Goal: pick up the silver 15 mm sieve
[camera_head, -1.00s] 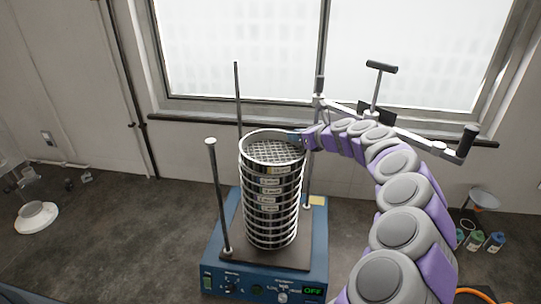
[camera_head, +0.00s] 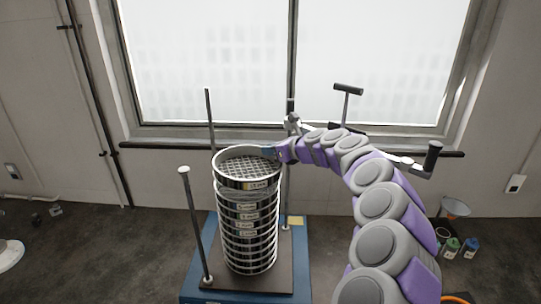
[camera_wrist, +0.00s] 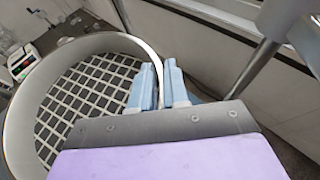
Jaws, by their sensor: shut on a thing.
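The silver 15 mm sieve appears to be the top ring (camera_head: 232,179) of a tall stack of metal sieves, with a coarse square mesh inside; its label is too small to read. My gripper (camera_head: 273,152) is at its right rear rim. In the wrist view, the two blue fingers of my gripper (camera_wrist: 158,72) are shut on the rim of this sieve (camera_wrist: 95,43), one inside and one outside. The sieve looks slightly tilted and a little raised above the stack (camera_head: 250,245). The contact between them is not clearly visible.
The stack stands on the shaker's dark plate (camera_head: 225,278) above a blue base (camera_head: 300,258). Upright rods (camera_head: 195,225) flank it. A T-shaped handle (camera_head: 347,90) and a crossbar (camera_head: 408,162) are behind my arm. Bottles and a funnel (camera_head: 455,208) stand at right.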

